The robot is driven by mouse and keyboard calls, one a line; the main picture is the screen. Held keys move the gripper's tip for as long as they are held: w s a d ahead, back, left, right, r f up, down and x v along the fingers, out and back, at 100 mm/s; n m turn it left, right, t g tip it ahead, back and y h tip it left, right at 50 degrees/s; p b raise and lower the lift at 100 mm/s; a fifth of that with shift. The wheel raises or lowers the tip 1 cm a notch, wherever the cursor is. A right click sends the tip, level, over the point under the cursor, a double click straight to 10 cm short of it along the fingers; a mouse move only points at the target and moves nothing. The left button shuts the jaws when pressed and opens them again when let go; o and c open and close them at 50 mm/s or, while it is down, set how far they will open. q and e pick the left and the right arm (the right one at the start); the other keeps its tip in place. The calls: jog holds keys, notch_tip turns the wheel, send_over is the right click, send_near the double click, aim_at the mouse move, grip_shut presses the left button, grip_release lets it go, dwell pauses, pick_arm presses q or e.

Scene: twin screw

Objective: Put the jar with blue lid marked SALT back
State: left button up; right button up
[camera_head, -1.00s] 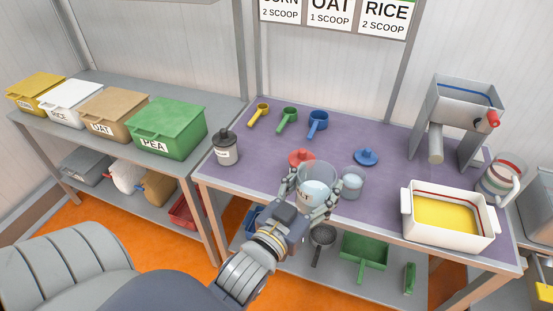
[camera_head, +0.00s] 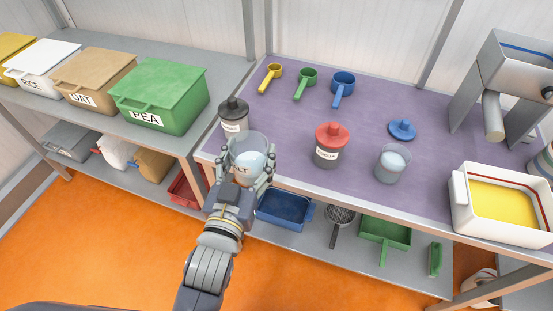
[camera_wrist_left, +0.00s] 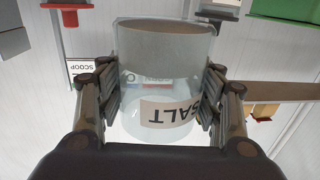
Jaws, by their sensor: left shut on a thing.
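My left gripper (camera_head: 246,172) is shut around a clear, lidless jar (camera_head: 250,146) with a SALT label and pale contents. It holds the jar near the purple table's front-left edge, in front of a black-lidded jar. In the left wrist view the jar (camera_wrist_left: 165,50) sits between the fingers on both sides, and its SALT label appears upside down. A blue lid (camera_head: 402,130) lies alone on the table, to the right. My right gripper is not in view.
A black-lidded jar (camera_head: 233,118), a red-lidded jar (camera_head: 331,145) and a small clear cup (camera_head: 393,164) with pale contents stand on the purple table (camera_head: 300,120). Three scoops lie at the back. A white tub (camera_head: 503,223) and a grey machine (camera_head: 508,80) are at right.

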pick_arm(q)
jog(key=s+d+f+m+h+b, duration=0.1)
jog(key=d+f+h+b, duration=0.1)
jog(key=d+f+b, duration=0.45)
jog(key=shift+m+h, duration=0.3)
jog(key=w+p, duration=0.1)
jog(key=w, duration=0.4)
jog(key=w+p, duration=0.2)
jog(key=w, duration=0.3)
jog(key=w+p, duration=0.1)
jog(key=w, duration=0.4)
jog(key=shift+w+d+r+p, duration=0.15)
jog(key=shift+d+r+p, duration=0.1)
jog(key=shift+r+p, duration=0.1)
jog(key=shift+w+f, duration=0.15)
jog(key=shift+w, duration=0.15)
notch_tip(320, 180, down, 3)
jog(key=shift+f, duration=0.25)
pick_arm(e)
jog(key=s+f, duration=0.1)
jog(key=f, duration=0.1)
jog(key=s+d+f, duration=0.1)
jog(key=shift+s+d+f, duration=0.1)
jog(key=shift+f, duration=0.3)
